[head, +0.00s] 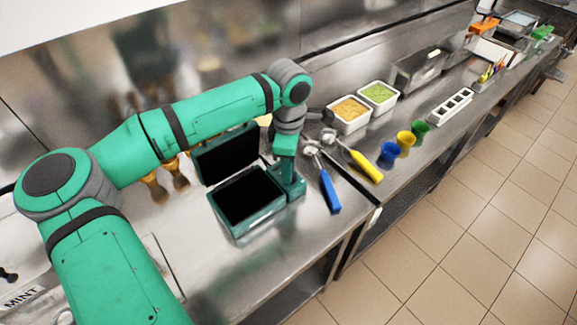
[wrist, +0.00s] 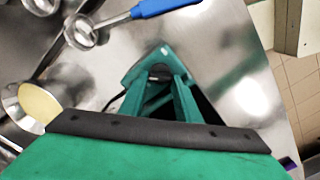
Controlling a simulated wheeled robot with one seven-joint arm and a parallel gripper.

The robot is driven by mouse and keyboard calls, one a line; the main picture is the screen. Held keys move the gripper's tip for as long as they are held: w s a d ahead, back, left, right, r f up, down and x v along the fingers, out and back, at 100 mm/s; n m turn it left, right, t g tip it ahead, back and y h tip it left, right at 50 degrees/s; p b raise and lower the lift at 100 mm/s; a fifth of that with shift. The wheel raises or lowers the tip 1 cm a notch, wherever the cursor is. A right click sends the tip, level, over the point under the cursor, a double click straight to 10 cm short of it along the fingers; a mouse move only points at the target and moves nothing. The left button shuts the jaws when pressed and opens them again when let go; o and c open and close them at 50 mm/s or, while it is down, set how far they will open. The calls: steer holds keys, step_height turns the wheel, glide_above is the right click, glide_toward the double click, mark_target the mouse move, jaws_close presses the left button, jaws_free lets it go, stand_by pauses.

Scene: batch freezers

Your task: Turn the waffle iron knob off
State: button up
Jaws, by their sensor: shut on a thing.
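The waffle iron (head: 237,228) is a dark teal box with black plates. Its lid (head: 222,150) stands open towards the wall. My gripper (head: 289,182) points down at the control housing on the iron's right side. In the wrist view, my gripper (wrist: 160,88) has its two green fingers on either side of the small dark knob (wrist: 159,71) on the teal housing (wrist: 160,53). The fingers are shut on the knob. The knob is mostly hidden by the fingers, and I cannot read its setting. In the head view my gripper hides it.
A blue-handled scoop (head: 329,190) and a yellow-handled scoop (head: 366,167) lie close to the right of the iron. Tubs of orange (head: 350,110) and green (head: 378,93) food stand behind. Blue, yellow and green cups stand further right. The counter before the iron is clear.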

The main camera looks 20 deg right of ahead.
steer(key=n, duration=0.4)
steer(key=shift+n, duration=0.3)
steer(key=n, duration=0.4)
steer(key=shift+s+n, duration=0.15)
steer(key=shift+n, duration=0.25)
steer(key=o, duration=1)
steer(key=shift+o, duration=0.2)
steer(key=shift+r, duration=0.1)
step_height(320, 180, up, 11)
steer(key=shift+f, duration=0.2)
